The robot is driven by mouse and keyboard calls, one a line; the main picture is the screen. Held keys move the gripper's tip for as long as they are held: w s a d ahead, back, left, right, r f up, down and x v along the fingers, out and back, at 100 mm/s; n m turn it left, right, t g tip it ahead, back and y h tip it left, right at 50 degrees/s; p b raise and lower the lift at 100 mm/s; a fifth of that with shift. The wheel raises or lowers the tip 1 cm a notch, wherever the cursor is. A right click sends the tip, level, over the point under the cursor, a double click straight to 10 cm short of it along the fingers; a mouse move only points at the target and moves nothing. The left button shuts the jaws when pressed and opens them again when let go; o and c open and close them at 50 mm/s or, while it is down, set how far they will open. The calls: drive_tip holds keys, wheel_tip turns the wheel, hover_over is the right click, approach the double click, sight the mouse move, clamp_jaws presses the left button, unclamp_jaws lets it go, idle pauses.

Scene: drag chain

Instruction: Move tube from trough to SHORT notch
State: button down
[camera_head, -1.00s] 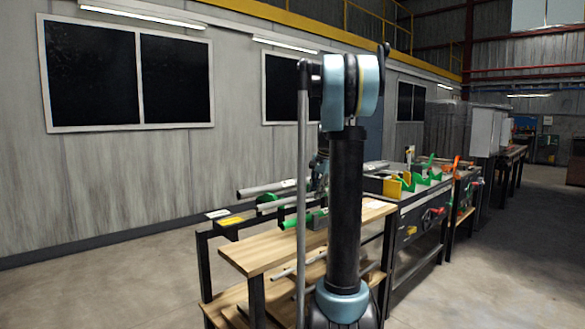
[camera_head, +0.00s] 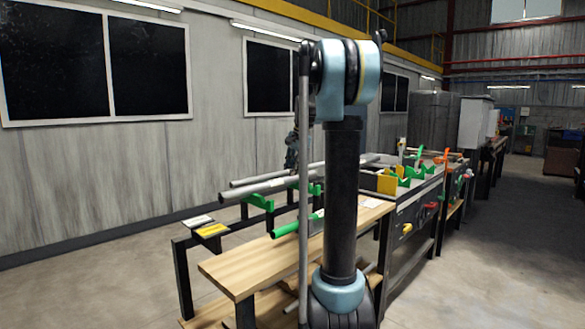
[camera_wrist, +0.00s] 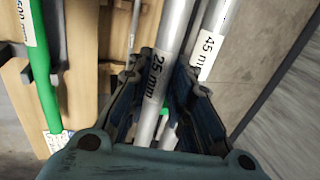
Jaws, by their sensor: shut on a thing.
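My gripper (camera_wrist: 162,105) is shut on a grey tube (camera_wrist: 172,35) labelled "25 mm", which runs between its fingers. A second grey tube (camera_wrist: 212,25), labelled "45 mm", lies beside it to the right. In the head view two grey tubes (camera_head: 262,186) run nearly parallel above green supports (camera_head: 258,202); I cannot tell which is the held one. My gripper is mostly hidden there behind my arm and a tube. Yellow (camera_head: 212,230) and white (camera_head: 198,220) plates sit on the dark frame's left end; their text is too small to read, so I cannot identify the SHORT notch.
A wooden table (camera_head: 235,270) stands in front of the frame. A green tube (camera_wrist: 38,60) labelled "600 mm" lies left in the wrist view. A dark workbench (camera_head: 405,215) with yellow and green fixtures stands to the right. Floor at the left is clear.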

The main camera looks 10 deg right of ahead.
wheel_tip(320, 180, down, 9)
drive_tip(key=shift+r, duration=0.2)
idle(0.7)
drive_tip(key=shift+a, duration=0.1)
drive_tip(key=c, duration=1.3)
unclamp_jaws()
drive_tip(key=shift+s, duration=0.1)
drive_tip(key=shift+c, duration=0.2)
drive_tip(key=shift+r, duration=0.1)
drive_tip(key=v, duration=1.1)
drive_tip(key=shift+r, duration=0.35)
